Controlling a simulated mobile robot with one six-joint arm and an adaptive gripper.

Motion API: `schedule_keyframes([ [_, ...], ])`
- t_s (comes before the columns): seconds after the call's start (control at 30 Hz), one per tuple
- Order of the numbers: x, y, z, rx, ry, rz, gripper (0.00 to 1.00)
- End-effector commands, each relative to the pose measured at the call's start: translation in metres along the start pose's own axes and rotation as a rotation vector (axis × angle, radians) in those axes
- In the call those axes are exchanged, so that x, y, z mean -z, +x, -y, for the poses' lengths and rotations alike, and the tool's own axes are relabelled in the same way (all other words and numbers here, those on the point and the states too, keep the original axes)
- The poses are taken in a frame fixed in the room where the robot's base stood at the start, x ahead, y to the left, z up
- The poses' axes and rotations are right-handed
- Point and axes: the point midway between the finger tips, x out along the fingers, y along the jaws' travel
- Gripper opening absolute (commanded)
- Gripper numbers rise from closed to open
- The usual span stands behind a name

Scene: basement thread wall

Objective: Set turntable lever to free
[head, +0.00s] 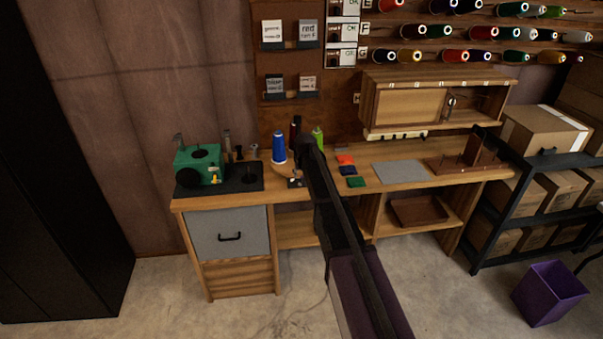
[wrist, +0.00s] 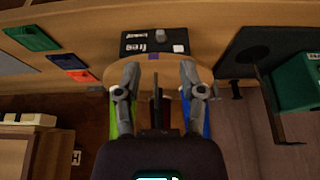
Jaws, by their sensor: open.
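The round wooden turntable (wrist: 204,77) carries a blue spool (head: 278,148), a green spool (head: 318,134) and a dark red spool (head: 295,126). In the head view my arm hides much of the turntable.
A green machine (head: 199,165) on a dark mat (head: 222,188) stands left on the workbench. Orange, blue and green pieces and a grey mat (head: 400,172) lie right. A wooden cabinet (head: 408,105) hangs behind. A purple bin (head: 548,292) stands on the floor.

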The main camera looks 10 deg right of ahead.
Motion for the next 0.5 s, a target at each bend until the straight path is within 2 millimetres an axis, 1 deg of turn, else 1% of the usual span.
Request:
schedule_keyframes([
  [0.03, 0.001, -0.01, 0.0, 0.0, 0.0, 0.0, 0.51],
  [0.23, 0.001, -0.028, 0.0, 0.0, 0.0, 0.0, 0.51],
  [0.3, -0.014, -0.026, -0.001, 0.0, 0.0, 0.011, 0.51],
  [0.5, -0.041, -0.034, -0.004, -0.001, 0.0, 0.04, 0.51],
])
